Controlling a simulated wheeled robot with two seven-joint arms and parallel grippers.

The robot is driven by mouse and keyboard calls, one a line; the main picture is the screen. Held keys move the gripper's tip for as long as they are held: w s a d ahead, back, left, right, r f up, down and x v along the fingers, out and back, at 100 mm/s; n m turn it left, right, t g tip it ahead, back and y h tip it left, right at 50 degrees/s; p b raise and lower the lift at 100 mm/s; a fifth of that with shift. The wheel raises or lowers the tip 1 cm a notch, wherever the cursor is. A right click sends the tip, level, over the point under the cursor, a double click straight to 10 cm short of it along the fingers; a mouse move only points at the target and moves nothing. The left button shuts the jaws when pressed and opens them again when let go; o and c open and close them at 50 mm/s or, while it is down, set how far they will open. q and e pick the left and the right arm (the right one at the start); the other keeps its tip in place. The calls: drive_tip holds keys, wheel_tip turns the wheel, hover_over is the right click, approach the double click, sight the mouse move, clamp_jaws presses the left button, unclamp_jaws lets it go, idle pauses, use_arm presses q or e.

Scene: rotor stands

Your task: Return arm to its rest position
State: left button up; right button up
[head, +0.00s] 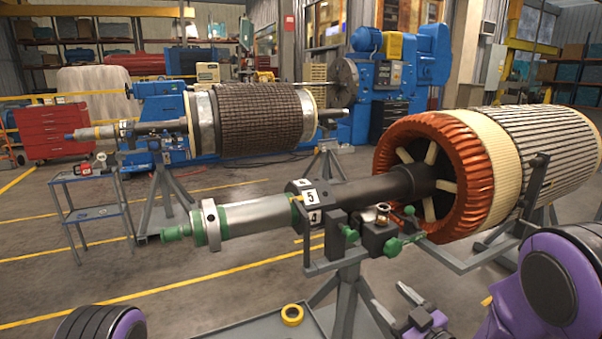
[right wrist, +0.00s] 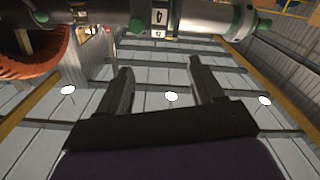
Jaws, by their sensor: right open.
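My right arm (head: 548,288), purple and black, comes in at the lower right of the head view. My right gripper (head: 398,303) is low in front of the near rotor stand (head: 347,300). In the right wrist view its two dark fingers (right wrist: 160,70) are spread apart with nothing between them. The near rotor's shaft (head: 250,217) lies above and beyond the fingers; it also crosses the top of the right wrist view (right wrist: 110,20). Part of my left arm (head: 100,324) shows at the bottom left; its gripper is out of view.
The near rotor (head: 480,170) has an orange winding. A green-handled clamp (head: 385,235) sits on its stand. A yellow tape roll (head: 292,315) lies on a grey tray (head: 255,329). A second rotor (head: 265,120), a blue cart (head: 92,212) and a red cabinet (head: 53,132) stand farther back.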

drive_tip(key=s+d+f+m+g+h, duration=0.35)
drive_tip(key=s+f+m+h, duration=0.2)
drive_tip(key=f, duration=0.45)
drive_tip(key=s+d+f+m+g+h, duration=0.3)
drive_tip(key=s+d+f+m+h, duration=0.15)
drive_tip(key=s+f+m, duration=0.35)
drive_tip(key=s+f+g, duration=0.2)
drive_tip(key=s+f, duration=0.2)
drive_tip(key=s, duration=0.3)
drive_tip(key=s+d+f+g, duration=0.1)
drive_tip(key=s+f+g, duration=0.1)
drive_tip(key=s+f, duration=0.2)
drive_tip(key=s+d+f+m+g+h, duration=0.1)
drive_tip(key=s+f, duration=0.3)
drive_tip(key=s, duration=0.7)
drive_tip(key=shift+f+g, duration=0.35)
drive_tip(key=shift+g, duration=0.5)
drive_tip(key=shift+s, duration=0.1)
